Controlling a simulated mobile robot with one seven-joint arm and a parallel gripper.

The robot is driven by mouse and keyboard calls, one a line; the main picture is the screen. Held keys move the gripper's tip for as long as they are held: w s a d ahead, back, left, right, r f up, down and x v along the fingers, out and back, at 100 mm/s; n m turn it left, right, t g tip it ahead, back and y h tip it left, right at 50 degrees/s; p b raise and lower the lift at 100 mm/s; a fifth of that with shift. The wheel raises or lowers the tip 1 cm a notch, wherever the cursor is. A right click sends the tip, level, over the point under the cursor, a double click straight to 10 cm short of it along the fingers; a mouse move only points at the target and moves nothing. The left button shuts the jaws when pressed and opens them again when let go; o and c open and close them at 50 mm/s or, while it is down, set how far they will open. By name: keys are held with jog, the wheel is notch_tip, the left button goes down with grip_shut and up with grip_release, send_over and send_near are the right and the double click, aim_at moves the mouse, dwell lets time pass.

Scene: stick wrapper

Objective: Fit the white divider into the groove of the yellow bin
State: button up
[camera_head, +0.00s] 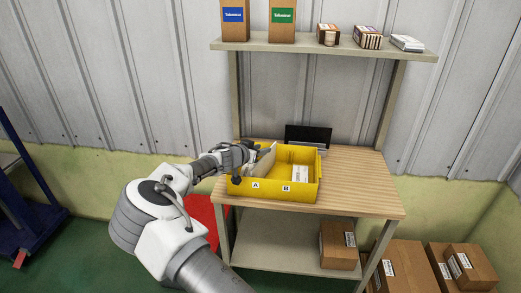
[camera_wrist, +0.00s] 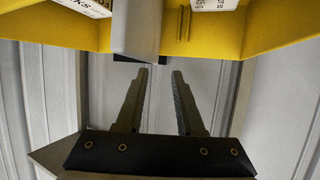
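The yellow bin (camera_head: 301,191) stands on the wooden table, with labels A and B on its front. The white divider (camera_head: 264,159) shows as a slanted pale panel in the bin, beside my gripper (camera_head: 250,152). In the wrist view, the divider (camera_wrist: 137,28) extends down past the bin's yellow wall (camera_wrist: 78,32), left of a pair of ribs that form a groove (camera_wrist: 184,22). My gripper's fingers (camera_wrist: 160,72) are apart with nothing between them, just below the divider's end. I cannot tell whether the divider touches the bin.
A white box (camera_head: 300,173) lies in the bin's right part. A dark screen (camera_head: 308,135) stands behind the bin. The table's right side (camera_head: 358,185) is clear. A shelf (camera_head: 330,47) with boxes is above, and cartons (camera_head: 405,268) stand on the floor at right.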

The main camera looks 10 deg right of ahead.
jog(key=shift+r, duration=0.1)
jog(key=v, duration=1.2)
jog(key=shift+s+d+r, duration=0.1)
jog(key=shift+d+r, duration=0.05)
jog(key=shift+d, duration=0.05)
jog(key=s+d+f+m+g+y, duration=0.1)
jog(key=s+d+f+g+y, duration=0.15)
jog(key=s+d+g, duration=0.6)
jog(key=s+r+n+t+y, duration=0.1)
jog(key=s+r, duration=0.4)
jog(key=s, duration=0.5)
jog(key=s+a+r+n+t+y, duration=0.1)
jog(key=s+r+n+y, duration=0.2)
jog(key=s, duration=0.7)
jog(key=s+r+n+t+y, duration=0.2)
jog(key=s+r+n, duration=0.3)
jog(key=s+r, duration=0.3)
jog(key=shift+s+a, duration=0.35)
jog(key=shift+s, duration=0.9)
